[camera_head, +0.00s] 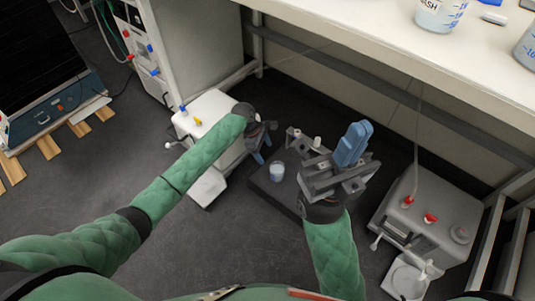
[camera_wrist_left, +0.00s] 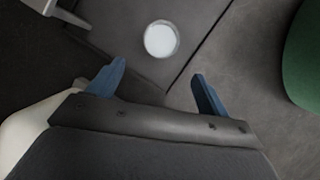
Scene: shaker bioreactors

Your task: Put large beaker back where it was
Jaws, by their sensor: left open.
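A small-looking beaker (camera_head: 277,171) with pale contents stands upright on a dark low platform (camera_head: 271,193) on the floor. In the left wrist view the beaker (camera_wrist_left: 161,39) is seen from above, beyond the fingertips. My left gripper (camera_head: 261,157) is open and empty, up and left of the beaker in the head view, not touching it. It also shows in the left wrist view (camera_wrist_left: 158,80). My right gripper (camera_head: 352,144) is right of the beaker, its blue fingers close together with nothing visible between them. Larger marked vessels, one labelled "WASH" (camera_head: 438,14), stand on the bench; which is the large beaker is unclear.
The white bench (camera_head: 370,32) runs across the upper right. A white box-like device (camera_head: 207,113) is left of the platform. A grey device with red knobs (camera_head: 430,208) stands at right. Small items (camera_head: 317,142) sit at the platform's back. Open floor lies front left.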

